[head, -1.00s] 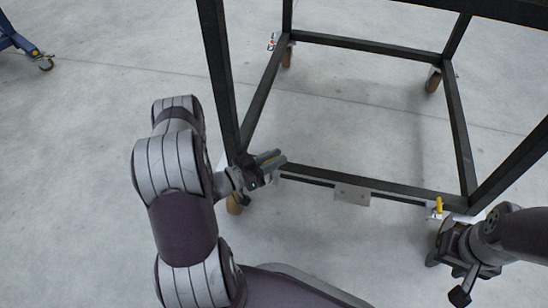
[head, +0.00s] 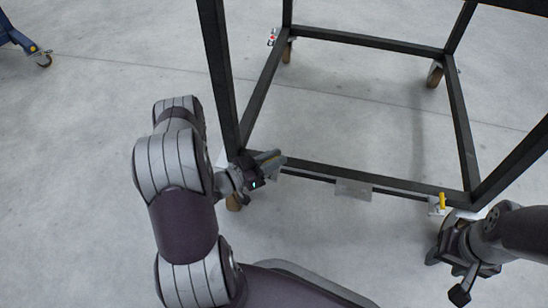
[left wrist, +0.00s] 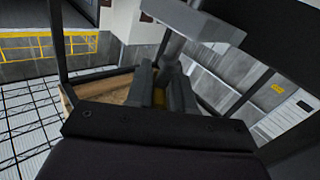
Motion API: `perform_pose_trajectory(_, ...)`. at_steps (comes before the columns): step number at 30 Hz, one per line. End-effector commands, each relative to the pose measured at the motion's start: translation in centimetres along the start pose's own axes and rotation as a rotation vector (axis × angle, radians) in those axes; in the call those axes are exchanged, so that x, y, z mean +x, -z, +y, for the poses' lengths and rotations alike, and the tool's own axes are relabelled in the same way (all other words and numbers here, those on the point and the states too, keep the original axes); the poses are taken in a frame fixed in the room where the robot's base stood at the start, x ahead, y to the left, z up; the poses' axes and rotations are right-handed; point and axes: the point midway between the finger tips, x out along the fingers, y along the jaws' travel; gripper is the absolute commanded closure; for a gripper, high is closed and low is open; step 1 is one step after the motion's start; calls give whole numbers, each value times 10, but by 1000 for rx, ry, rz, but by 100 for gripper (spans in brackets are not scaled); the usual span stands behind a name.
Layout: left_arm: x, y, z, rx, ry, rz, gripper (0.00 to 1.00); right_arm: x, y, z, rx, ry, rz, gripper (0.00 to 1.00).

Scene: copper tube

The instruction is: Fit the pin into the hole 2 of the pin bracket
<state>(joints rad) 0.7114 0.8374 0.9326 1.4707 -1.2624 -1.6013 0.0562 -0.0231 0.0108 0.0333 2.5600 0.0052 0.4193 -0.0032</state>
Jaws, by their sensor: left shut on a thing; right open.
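My left gripper (head: 270,160) is at the lower left front corner of the dark cart frame (head: 320,174). In the left wrist view a grey metal part (left wrist: 190,20) rises just beyond the fingertips. Another yellow pin (head: 442,202) stands upright at a small pale bracket (head: 434,209) near the frame's right front corner. The holes are too small to make out. My right gripper (head: 447,276) is open and empty, below that corner.
The cart frame stands on castors (head: 435,77), with tall posts at its corners. A grey plate (head: 353,189) hangs at the middle of its front bar. A blue wheeled thing (head: 25,45) is at the far left. The floor between is clear.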

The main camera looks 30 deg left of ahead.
Motion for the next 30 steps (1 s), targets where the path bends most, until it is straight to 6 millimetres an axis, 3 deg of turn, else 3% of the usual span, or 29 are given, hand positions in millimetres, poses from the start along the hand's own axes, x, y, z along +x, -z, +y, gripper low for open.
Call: perform_pose_trajectory(30, 0, -26, -4, 0, 0, 0, 100, 20, -2, 0, 0, 0, 0, 53)
